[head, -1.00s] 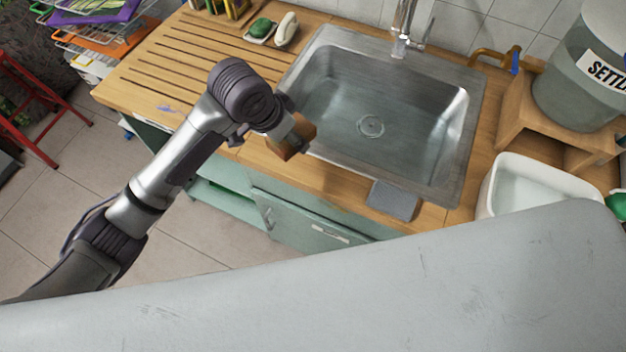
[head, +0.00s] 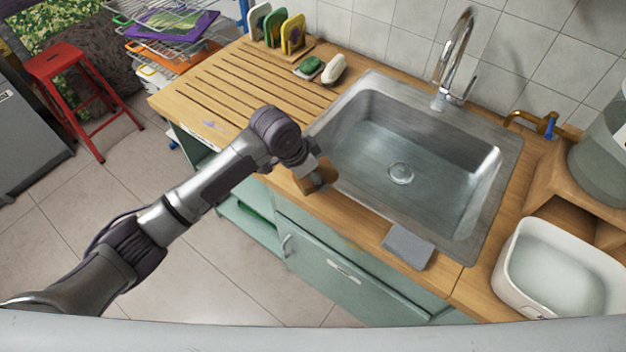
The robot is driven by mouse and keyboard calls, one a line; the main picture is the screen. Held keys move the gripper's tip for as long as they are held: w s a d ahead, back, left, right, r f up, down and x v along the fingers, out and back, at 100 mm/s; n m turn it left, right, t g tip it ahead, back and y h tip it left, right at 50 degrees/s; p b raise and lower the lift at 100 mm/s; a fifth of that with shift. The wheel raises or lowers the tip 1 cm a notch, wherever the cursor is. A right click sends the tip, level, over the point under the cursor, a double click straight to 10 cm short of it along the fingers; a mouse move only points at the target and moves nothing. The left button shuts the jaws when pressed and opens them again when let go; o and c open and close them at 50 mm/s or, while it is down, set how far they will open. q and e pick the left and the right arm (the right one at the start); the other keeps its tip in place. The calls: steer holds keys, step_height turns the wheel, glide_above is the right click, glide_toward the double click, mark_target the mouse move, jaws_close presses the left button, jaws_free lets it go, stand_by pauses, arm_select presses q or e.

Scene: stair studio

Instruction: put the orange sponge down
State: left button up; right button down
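The orange-brown sponge (head: 327,172) is at the end of my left arm, beside the near left corner of the sink. My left gripper (head: 318,180) appears shut on it, with dark finger parts covering some of it. The sponge shows over the front strip of the wooden counter (head: 350,218); whether it touches the wood I cannot tell. My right gripper is not in view.
The empty steel sink (head: 440,170) has a tall tap (head: 456,55). A grey flat pad (head: 408,246) lies on the front strip. A white basin (head: 520,270) stands at right. A green scrubber (head: 309,65) and white soap (head: 334,68) sit behind. The slatted drainboard (head: 235,85) is largely clear.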

arm_select(q)
steer(key=shift+w+a+f, duration=0.15)
steer(key=shift+f, duration=0.1)
step_height(320, 180, down, 3)
steer(key=shift+f+p, duration=0.15)
steer(key=shift+p, duration=0.45)
steer(key=shift+f, duration=0.2)
steer(key=shift+f, duration=0.45)
steer(key=o, duration=1)
steer(key=shift+r, duration=0.1)
